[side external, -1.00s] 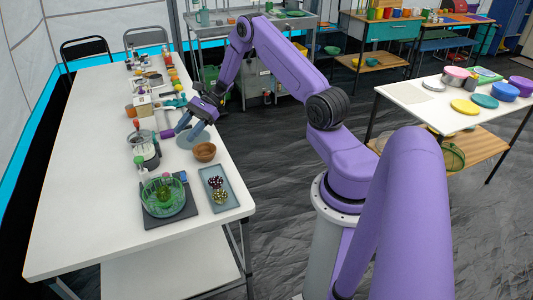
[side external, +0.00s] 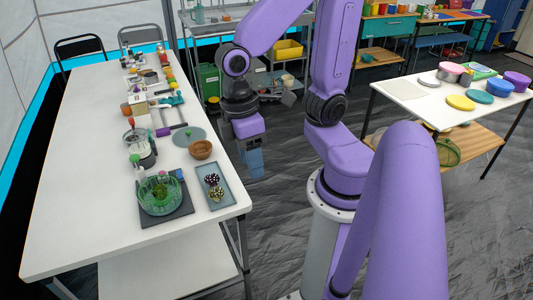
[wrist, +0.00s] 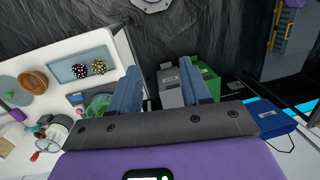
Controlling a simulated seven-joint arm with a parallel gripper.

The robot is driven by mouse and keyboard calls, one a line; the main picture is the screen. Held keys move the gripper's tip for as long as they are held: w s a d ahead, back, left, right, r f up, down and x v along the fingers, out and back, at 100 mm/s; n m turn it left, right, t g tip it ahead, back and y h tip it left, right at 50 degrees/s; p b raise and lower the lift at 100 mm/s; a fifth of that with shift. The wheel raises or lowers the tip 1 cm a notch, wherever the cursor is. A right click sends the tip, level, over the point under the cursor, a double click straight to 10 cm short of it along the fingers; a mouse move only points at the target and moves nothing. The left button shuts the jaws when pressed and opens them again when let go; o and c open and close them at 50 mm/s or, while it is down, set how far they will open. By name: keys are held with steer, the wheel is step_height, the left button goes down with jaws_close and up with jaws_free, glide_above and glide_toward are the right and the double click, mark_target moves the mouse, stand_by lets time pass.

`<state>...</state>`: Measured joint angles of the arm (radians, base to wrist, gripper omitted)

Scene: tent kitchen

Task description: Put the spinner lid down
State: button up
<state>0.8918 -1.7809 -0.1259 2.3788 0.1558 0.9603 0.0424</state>
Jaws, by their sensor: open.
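The spinner lid, a flat grey-green disc with a small green knob (side external: 188,136), lies on the white table behind the brown bowl. Part of the lid (wrist: 6,86) shows at the left edge of the wrist view. The clear green spinner bowl (side external: 161,194) with leaves inside stands on a dark mat at the table's near end. It also shows partly behind a finger in the wrist view (wrist: 97,106). My gripper (side external: 251,163) is off the table's right side, apart from the lid. In the wrist view its two blue fingers (wrist: 161,88) are spread with nothing between them.
The brown bowl (side external: 201,149) and a grey-blue tray (side external: 224,191) with two dark patterned items are near the table's right edge. A lidded appliance (side external: 141,150) stands left of the lid. The table's left side (side external: 80,180) is clear.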

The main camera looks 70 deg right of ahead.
steer(key=s+n, duration=0.1)
steer(key=s+d+n+t, duration=0.1)
steer(key=n, duration=0.2)
steer(key=shift+s+d+r+t, duration=0.25)
steer(key=shift+s+d+t, duration=0.05)
steer(key=shift+s+t, duration=0.1)
